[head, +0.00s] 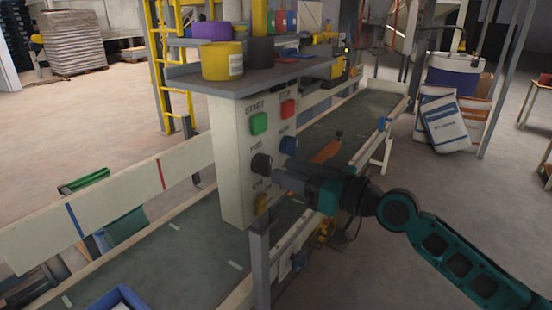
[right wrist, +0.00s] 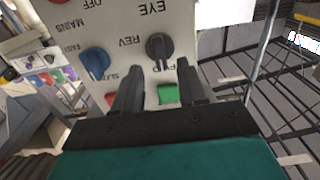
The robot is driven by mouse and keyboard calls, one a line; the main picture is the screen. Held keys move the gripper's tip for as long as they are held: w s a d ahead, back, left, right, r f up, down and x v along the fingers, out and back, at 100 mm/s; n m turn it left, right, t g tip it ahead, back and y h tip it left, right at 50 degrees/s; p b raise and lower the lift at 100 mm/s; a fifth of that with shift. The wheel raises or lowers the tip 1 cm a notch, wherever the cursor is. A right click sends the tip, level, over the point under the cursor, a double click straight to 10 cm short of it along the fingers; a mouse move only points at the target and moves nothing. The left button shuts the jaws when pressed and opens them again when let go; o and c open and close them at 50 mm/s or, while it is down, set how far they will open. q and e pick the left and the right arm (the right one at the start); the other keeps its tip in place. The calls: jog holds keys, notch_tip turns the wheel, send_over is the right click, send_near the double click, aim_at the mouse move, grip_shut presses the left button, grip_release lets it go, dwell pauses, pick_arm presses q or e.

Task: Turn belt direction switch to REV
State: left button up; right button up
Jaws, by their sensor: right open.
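The belt direction switch is a black knob (head: 261,163) on the pale control panel (head: 231,165). In the right wrist view the black knob (right wrist: 158,46) sits between the REV and FWD labels, and its bar runs roughly up and down the picture, with its lower end near FWD. My right gripper (head: 281,171) is close in front of the knob in the head view. In the right wrist view its two fingers (right wrist: 158,66) are apart, with the knob just beyond the gap and nothing between them. Contact with the knob does not show. My left gripper is not in view.
A blue knob (right wrist: 96,62) marked FAST and SLOW is beside the switch. Paint-like tubs (head: 222,61) stand on the shelf above. The conveyor belt (head: 165,250) runs below.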

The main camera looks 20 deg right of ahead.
aim_at(270, 166)
jog(key=shift+x, duration=1.9)
jog(key=shift+c, duration=0.3)
grip_shut()
